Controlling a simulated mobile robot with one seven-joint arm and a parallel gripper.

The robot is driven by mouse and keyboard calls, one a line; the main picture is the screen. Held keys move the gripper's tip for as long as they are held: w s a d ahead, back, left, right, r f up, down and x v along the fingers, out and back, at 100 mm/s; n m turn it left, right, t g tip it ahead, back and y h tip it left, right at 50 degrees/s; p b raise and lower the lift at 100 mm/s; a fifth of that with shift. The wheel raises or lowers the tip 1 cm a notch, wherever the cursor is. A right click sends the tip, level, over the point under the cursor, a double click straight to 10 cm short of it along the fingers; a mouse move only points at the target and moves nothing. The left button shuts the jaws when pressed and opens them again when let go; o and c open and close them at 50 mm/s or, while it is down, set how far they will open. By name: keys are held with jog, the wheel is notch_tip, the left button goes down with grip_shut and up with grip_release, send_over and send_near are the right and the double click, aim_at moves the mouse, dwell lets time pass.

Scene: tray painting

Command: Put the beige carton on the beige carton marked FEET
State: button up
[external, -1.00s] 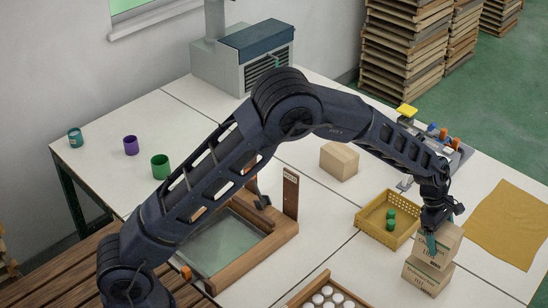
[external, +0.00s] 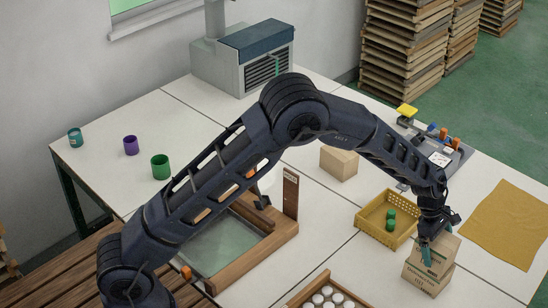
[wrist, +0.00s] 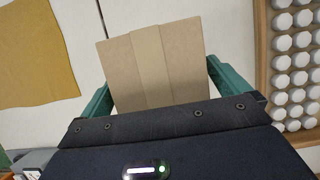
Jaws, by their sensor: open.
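Two beige cartons with dark print stand stacked at the right of the table. The upper carton (external: 442,254) rests on the lower carton (external: 428,281), roughly in line with it; the print is too small to read surely. My gripper (external: 428,250) is at the upper carton from above, its green fingers on either side. In the wrist view the upper carton's taped top (wrist: 155,65) lies between the open fingers of my gripper (wrist: 160,78). The lower carton is hidden there.
Another beige carton (external: 339,163) stands farther back. A yellow crate (external: 367,229) with green items is just left of the stack. A mustard cloth (external: 508,225) lies to the right. A wooden tray of white round pieces (external: 298,299) is at the front.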

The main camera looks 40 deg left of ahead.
jog(key=v, duration=1.2)
jog(key=s+a+r+m+t, duration=0.1)
jog(key=s+a+r+m, duration=0.3)
jog(key=s+a+r, duration=0.55)
jog(key=s+a+r+m+t, duration=0.1)
jog(key=s+a+r+m, duration=0.45)
jog(key=a+r, duration=0.75)
jog(key=s+a+f+m+t+y, duration=0.1)
jog(key=s+a+m, duration=0.1)
jog(key=s+a, duration=0.4)
jog(key=s+a+f+m+y, duration=0.1)
jog(key=s+a, duration=0.5)
jog(key=s, duration=0.8)
jog(key=s+a+f+m+t+y, duration=0.1)
jog(key=s+a+m, duration=0.4)
jog(key=s, duration=0.5)
jog(key=shift+a+t+y, duration=0.3)
jog(key=shift+a+y, duration=0.4)
